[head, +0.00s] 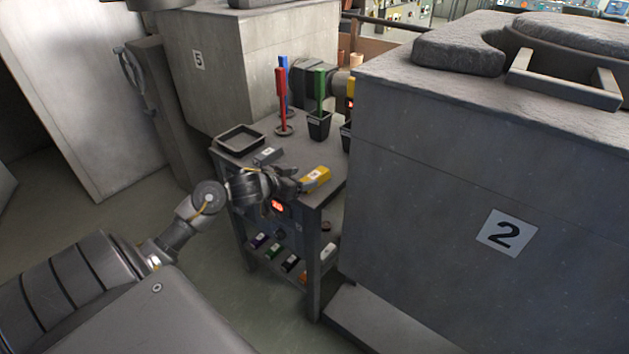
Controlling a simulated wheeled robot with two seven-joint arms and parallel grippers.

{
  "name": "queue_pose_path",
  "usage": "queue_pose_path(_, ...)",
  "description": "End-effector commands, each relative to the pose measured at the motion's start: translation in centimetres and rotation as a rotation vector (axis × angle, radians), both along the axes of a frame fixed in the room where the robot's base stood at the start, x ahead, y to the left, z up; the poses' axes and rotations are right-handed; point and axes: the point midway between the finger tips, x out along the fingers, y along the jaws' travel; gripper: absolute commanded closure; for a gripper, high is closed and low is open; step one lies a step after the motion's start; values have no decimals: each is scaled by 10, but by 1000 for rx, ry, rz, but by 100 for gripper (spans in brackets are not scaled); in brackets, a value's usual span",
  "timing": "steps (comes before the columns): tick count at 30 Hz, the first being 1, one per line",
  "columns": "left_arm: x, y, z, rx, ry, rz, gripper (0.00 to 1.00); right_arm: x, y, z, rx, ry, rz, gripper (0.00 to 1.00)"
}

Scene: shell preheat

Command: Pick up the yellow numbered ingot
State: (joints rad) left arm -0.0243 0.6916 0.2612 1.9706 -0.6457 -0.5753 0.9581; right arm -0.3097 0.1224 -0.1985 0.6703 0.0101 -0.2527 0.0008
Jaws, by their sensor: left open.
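The yellow numbered ingot (315,179) lies on the grey table top (318,153) near its front right edge, with a pale label on its upper face. My left gripper (291,182) reaches in from the left at the table's front edge. It is open, with its fingers just left of the ingot. Whether the fingers touch the ingot is too small to tell. A grey ingot (267,155) lies behind the gripper on the table. My right gripper is not in view.
A black tray (240,140) sits at the table's back left. Red (281,95), blue and green (320,90) upright tools stand behind. Several ingots lie on the lower shelf (262,262). A large grey block marked 2 (480,190) closes off the right side.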

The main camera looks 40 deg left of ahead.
Motion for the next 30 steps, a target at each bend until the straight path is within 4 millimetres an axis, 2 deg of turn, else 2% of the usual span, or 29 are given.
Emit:
queue_pose_path(3,9,-1,-3,-1,-1,0,36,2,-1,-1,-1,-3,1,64)
queue_pose_path(9,14,-2,-6,-1,0,-1,36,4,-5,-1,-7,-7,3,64)
queue_pose_path(19,53,-6,-24,-1,0,1,36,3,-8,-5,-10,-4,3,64)
queue_pose_path(28,57,-7,-25,1,1,0,36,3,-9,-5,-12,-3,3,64)
queue_pose_path(30,57,-7,-25,1,1,0,45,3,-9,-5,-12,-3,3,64)
